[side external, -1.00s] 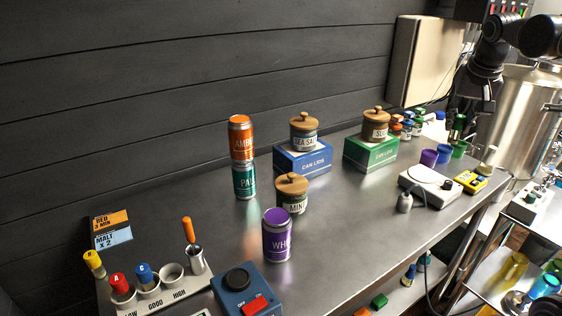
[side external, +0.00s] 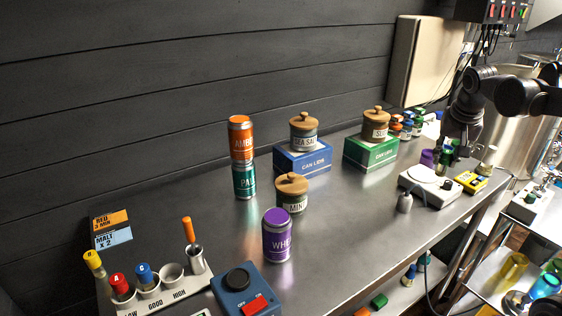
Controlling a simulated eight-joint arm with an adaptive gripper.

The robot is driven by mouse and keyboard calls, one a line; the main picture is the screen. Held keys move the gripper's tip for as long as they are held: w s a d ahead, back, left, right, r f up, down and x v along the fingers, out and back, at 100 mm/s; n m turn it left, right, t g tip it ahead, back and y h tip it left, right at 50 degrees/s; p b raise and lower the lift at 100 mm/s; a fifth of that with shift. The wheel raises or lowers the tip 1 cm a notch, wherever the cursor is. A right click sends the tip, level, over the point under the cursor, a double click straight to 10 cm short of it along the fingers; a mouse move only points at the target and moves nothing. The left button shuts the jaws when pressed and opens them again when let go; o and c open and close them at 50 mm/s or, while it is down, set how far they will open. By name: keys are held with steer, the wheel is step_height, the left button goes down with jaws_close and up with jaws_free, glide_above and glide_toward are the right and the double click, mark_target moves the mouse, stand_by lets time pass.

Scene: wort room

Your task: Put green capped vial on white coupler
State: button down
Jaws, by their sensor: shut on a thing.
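The vial looks roughly upright, close behind a white box-shaped device (side external: 432,187) with a pale round top. I cannot tell whether the vial touches anything beneath it. I cannot tell for sure which part is the white coupler.
A purple cup (side external: 428,157) stands left of my gripper. A yellow meter (side external: 471,181) lies right of the white device, and a grey plug (side external: 404,202) stands in front. A green box (side external: 371,151) carries a wooden-lidded jar (side external: 376,124).

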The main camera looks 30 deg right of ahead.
steer(key=shift+w+a+f, duration=0.6)
steer(key=shift+w+f, duration=0.3)
steer(key=shift+f, duration=0.4)
steer(key=shift+w+a+f, duration=0.6)
steer(key=shift+w+f, duration=0.25)
steer(key=shift+f, duration=0.5)
steer(key=shift+w+a+f, duration=0.6)
steer(key=shift+w+f, duration=0.3)
steer(key=shift+f, duration=0.4)
steer(key=shift+f, duration=0.1)
steer(key=c, duration=1.1)
jaws_free()
steer(key=v, duration=1.2)
steer(key=s+a+f+n+t+y, duration=0.1)
steer(key=s+a+f+n, duration=0.1)
steer(key=a+f+n, duration=0.1)
steer(key=s+a+f+n+t+y, duration=0.1)
steer(key=s+a+f+n+t, duration=0.1)
steer(key=a, duration=0.4)
steer(key=s+a+f+n+t+y, duration=0.1)
steer(key=s+a+f+n, duration=0.1)
steer(key=a+f+n, duration=0.2)
steer(key=shift+s+a+f+n+t+y, duration=0.1)
steer(key=shift+s+a+n+t+y, duration=0.15)
steer(key=shift+n, duration=0.3)
steer(key=shift+s+a+n+t+y, duration=0.15)
steer(key=shift+a+n, duration=0.2)
steer(key=shift+n, duration=0.2)
